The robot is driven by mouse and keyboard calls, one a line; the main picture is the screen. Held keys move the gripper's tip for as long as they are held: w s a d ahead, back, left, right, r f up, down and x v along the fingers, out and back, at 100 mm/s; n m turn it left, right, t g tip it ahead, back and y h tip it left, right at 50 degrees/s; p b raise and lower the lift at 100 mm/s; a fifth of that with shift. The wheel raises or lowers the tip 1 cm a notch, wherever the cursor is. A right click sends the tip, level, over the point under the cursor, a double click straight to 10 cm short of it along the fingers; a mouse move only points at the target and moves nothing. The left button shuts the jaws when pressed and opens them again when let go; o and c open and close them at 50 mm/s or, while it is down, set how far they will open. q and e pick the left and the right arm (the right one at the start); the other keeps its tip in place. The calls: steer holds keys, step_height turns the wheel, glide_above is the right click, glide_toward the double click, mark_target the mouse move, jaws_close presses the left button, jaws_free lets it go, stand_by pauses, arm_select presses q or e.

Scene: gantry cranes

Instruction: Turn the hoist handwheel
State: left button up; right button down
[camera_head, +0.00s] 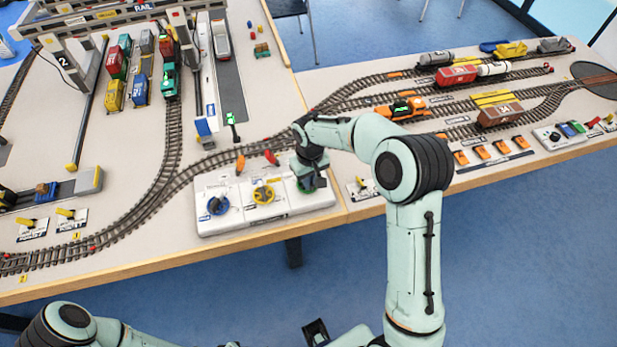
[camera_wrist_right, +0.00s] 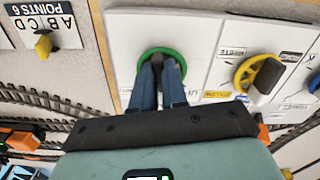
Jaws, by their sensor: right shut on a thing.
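A white control panel (camera_head: 285,207) on the table's front part carries a blue handwheel (camera_head: 218,205), a yellow handwheel (camera_head: 263,194) and a green handwheel (camera_head: 305,187). I cannot read which one is the hoist wheel. My right gripper (camera_head: 309,172) reaches down over the green wheel and hides much of it. In the right wrist view, the gripper's fingers (camera_wrist_right: 159,66) are shut on the dark handle of the green wheel (camera_wrist_right: 147,55), inside its ring. The yellow wheel (camera_wrist_right: 260,74) stands apart, to the right there.
A gantry (camera_head: 120,20) with coloured wagons stands at the back left. A points lever plate (camera_head: 362,188) lies right of the panel.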

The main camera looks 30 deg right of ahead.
steer(key=n, duration=0.3)
steer(key=n+p, duration=0.1)
steer(key=shift+w+d+r, duration=0.1)
steer(key=shift+d, duration=0.15)
arm_select(q)
steer(key=shift+w+r, duration=0.3)
steer(key=shift+r, duration=0.2)
steer(key=shift+w+r, duration=0.3)
steer(key=shift+r, duration=0.2)
arm_select(e)
steer(key=shift+d+n, duration=0.1)
steer(key=shift+n, duration=1.6)
arm_select(q)
steer(key=shift+p, duration=0.3)
arm_select(e)
steer(key=shift+w, duration=0.1)
steer(key=c, duration=1.2)
jaws_free()
steer(key=shift+o, duration=0.2)
arm_select(q)
steer(key=shift+w+r+p, duration=0.45)
steer(key=shift+r+p, duration=0.05)
steer(key=shift+r, duration=0.2)
arm_select(e)
step_height(320, 180, up, 13)
steer(key=shift+r, duration=0.15)
